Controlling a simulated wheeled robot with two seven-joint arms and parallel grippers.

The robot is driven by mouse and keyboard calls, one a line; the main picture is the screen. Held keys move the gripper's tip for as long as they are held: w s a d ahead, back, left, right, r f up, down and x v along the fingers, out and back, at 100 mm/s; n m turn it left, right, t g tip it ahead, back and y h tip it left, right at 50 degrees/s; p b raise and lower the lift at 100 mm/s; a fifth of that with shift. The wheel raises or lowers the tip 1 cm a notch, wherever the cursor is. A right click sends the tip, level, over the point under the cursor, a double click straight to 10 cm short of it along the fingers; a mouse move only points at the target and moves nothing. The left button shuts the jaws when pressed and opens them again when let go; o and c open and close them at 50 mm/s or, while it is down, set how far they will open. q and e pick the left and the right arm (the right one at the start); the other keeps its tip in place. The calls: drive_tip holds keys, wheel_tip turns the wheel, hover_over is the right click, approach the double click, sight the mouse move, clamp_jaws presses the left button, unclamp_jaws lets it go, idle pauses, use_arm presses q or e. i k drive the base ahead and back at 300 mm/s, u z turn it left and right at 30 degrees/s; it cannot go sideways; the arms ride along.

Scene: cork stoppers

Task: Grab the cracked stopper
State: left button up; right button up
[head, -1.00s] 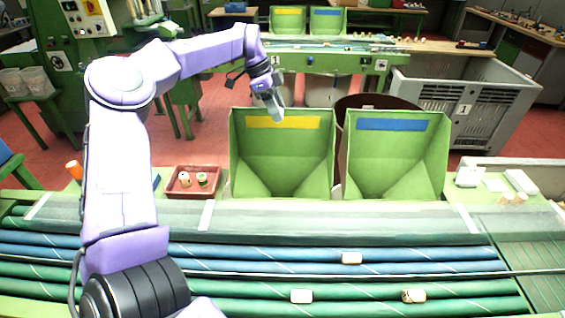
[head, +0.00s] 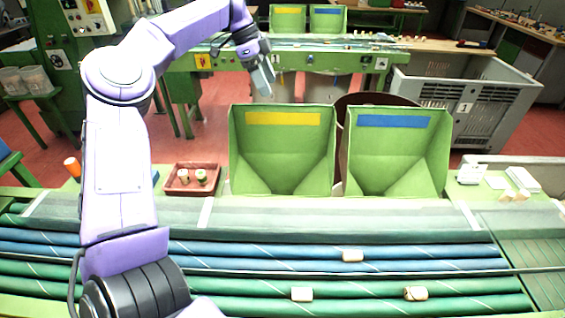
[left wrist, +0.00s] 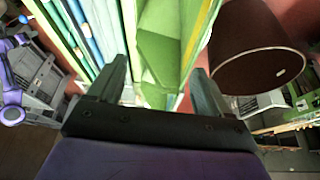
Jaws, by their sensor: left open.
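Three stoppers lie on the rollers in the head view. One pale stopper (head: 352,256) is on the blue rollers. Another pale stopper (head: 302,294) is on the green rollers near the front. A stopper with dark marks at its end (head: 415,293) lies to the right on the green rollers, and it looks like the cracked one. My left gripper (head: 264,80) is raised behind and above the yellow-labelled bin, far from the stoppers. In the left wrist view its fingers (left wrist: 158,85) are apart with nothing held between them. My right gripper is not in view.
Two green bins stand behind the rollers, one with a yellow label (head: 283,119) and one with a blue label (head: 393,122). A red-brown tray (head: 192,190) with two small stoppers is at left. A grey crate (head: 465,100) stands behind right. The air above the rollers is clear right of my arm.

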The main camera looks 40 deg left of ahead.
sight(414, 293)
drive_tip(key=k, duration=2)
